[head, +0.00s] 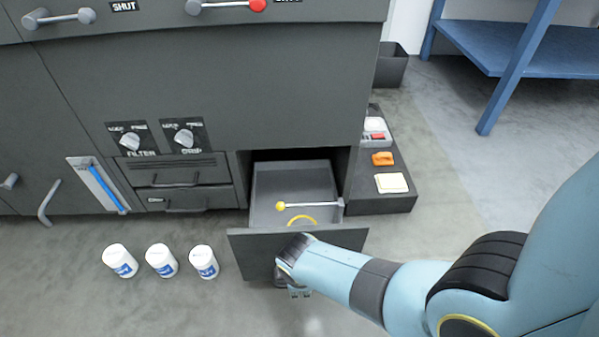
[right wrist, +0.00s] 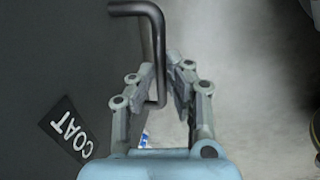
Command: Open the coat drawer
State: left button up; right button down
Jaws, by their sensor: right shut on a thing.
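The coat drawer (head: 250,243) stands pulled out of the dark cabinet in the head view, its grey inside showing from above. Its dark front with the COAT label (right wrist: 68,130) fills the left of the right wrist view. The dark bent drawer handle (right wrist: 156,30) runs down between the fingers of my right gripper (right wrist: 162,85), which is shut on it. In the head view my right gripper (head: 294,289) is low at the drawer front, partly hidden by my wrist, and the handle is hidden there. My left gripper is in neither view.
A rod with a yellow knob (head: 281,206) and a yellow curved piece (head: 302,219) show in the drawer. Several white-lidded jars (head: 162,260) stand on the floor at left. A low dark platform (head: 398,205) with small items is right of the drawer. A blue table (head: 510,45) stands back right.

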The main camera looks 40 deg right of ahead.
jog(key=c, duration=1.4)
grip_release()
jog(key=shift+o, duration=0.2)
notch_tip(320, 180, up, 7)
jog(key=s, duration=0.1)
jog(key=shift+a+r, duration=0.15)
jog(key=shift+a, duration=0.3)
jog(key=shift+s, duration=0.1)
